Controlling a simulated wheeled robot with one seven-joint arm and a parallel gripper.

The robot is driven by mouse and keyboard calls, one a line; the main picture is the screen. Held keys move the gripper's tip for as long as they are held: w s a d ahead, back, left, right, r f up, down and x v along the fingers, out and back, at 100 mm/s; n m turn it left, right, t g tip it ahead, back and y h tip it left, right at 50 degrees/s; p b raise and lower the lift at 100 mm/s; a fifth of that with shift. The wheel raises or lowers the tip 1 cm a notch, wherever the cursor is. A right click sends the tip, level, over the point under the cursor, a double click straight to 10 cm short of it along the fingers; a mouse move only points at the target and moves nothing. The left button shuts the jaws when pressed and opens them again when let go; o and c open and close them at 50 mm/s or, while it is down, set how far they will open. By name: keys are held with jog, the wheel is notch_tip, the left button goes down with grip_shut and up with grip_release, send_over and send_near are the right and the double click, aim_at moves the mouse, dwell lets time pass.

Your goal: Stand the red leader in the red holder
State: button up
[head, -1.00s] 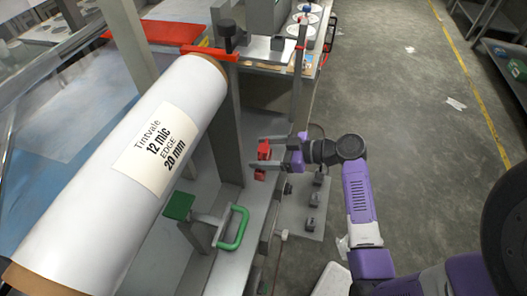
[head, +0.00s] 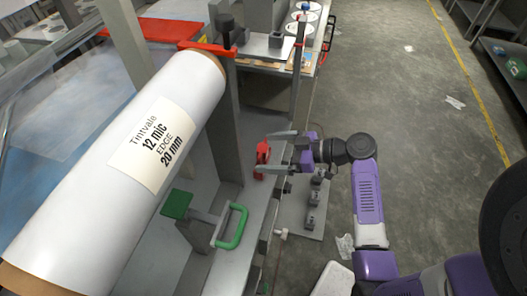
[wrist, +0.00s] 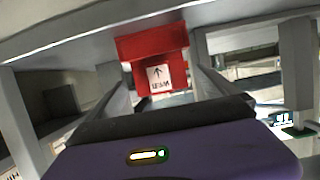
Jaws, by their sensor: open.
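A small red piece (head: 262,158) stands upright at the edge of the grey bench, left of my gripper (head: 270,152). In the wrist view the red piece (wrist: 152,48) has a wide upper block and a lower face with a white label bearing an arrow. I cannot tell whether it is the leader alone or the leader with its holder. My gripper is open and points left, its two fingers apart, one on the far side and one on the near side of the red piece. In the wrist view the fingers reach towards it from both sides. Contact is unclear.
A large white film roll (head: 95,205) lies along the left. A green handle (head: 235,228) and green pad (head: 176,204) are close on the near side. A grey post (head: 225,125) rises behind the red piece. The floor (head: 400,120) at right is open.

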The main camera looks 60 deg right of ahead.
jog(key=v, duration=0.5)
dwell(0.6)
jog(key=s+d+m+h, duration=0.1)
jog(key=d+m+h, duration=0.7)
jog(key=m+h, duration=0.2)
jog(key=s+a+r+n+y+p, duration=0.1)
jog(key=s+a, duration=0.4)
jog(key=a, duration=0.5)
jog(key=s+a+r+n+t+y+p, duration=0.1)
jog(key=s+a+r+n+y, duration=0.1)
jog(key=s+a+r, duration=0.4)
jog(key=s+a+r+n+y+p, duration=0.1)
jog(key=s+a, duration=0.5)
jog(key=a, duration=0.9)
notch_tip(320, 180, up, 2)
jog(key=shift+r+n+t+y, duration=0.15)
jog(key=shift+n+t+y, duration=0.15)
jog(key=shift+n+y, duration=0.5)
